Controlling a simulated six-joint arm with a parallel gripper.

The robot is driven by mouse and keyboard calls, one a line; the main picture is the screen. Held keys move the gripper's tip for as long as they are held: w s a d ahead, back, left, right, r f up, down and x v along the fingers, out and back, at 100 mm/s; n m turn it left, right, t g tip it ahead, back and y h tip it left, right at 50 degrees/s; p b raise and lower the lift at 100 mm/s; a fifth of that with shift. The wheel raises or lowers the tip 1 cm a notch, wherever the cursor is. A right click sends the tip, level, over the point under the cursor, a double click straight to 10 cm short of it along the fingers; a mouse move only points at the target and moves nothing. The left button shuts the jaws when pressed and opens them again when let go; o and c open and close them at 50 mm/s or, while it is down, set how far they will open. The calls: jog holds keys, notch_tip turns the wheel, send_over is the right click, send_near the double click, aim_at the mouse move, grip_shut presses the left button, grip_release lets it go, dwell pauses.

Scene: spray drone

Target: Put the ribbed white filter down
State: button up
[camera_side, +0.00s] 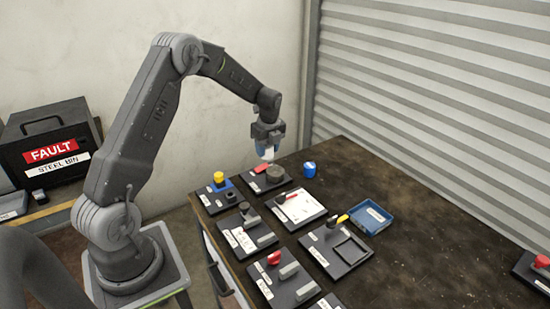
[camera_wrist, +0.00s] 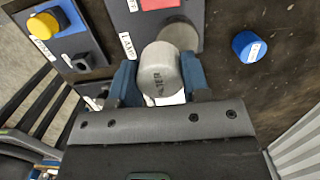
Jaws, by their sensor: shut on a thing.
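The filter (camera_wrist: 162,70) shows in the wrist view as a pale grey-white cylinder with dark lettering, partly readable as "ATER". I cannot make out ribs on it. My gripper (camera_wrist: 160,84) is shut on it, with a blue finger on each side. In the side view my gripper (camera_side: 267,147) points down and the white lower end of the filter (camera_side: 268,155) shows below the fingers. It hangs above the far plate, close over a round grey-brown piece (camera_side: 274,173). That piece is partly hidden behind the filter in the wrist view (camera_wrist: 181,33). The gap between them is unclear.
A red piece (camera_side: 261,168) lies on the same dark plate (camera_side: 262,188). A blue cylinder (camera_side: 309,170) stands to its right, a yellow knob (camera_side: 219,177) to its left. Several fixture plates and a blue tray (camera_side: 370,218) stand nearer. The table's right side (camera_side: 440,240) is mostly clear.

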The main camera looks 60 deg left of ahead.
jog(key=s+a+r, duration=0.5)
jog(key=s+r, duration=0.1)
jog(key=s, duration=0.1)
jog(key=shift+m, duration=0.7)
jog(key=w+d, duration=0.2)
jog(key=w+d+f, duration=0.1)
jog(key=w+d, duration=0.1)
jog(key=w, duration=0.1)
jog(key=w+d, duration=0.2)
jog(key=shift+w+f, duration=0.15)
jog(key=shift+f, duration=0.1)
jog(key=w+d+f+m, duration=0.2)
jog(key=w+d, duration=0.5)
jog(key=d, duration=0.3)
jog(key=m, duration=0.1)
send_over(368, 218)
jog(key=shift+t, duration=0.3)
jog(key=f, duration=0.7)
jog(key=shift+s+f, duration=0.2)
jog(key=shift+s, duration=0.05)
jog(key=shift+w+d+f, duration=0.15)
jog(key=shift+d+f, duration=0.1)
jog(key=shift+d, duration=0.1)
jog(key=shift+f, duration=2)
jog(key=shift+f, duration=0.1)
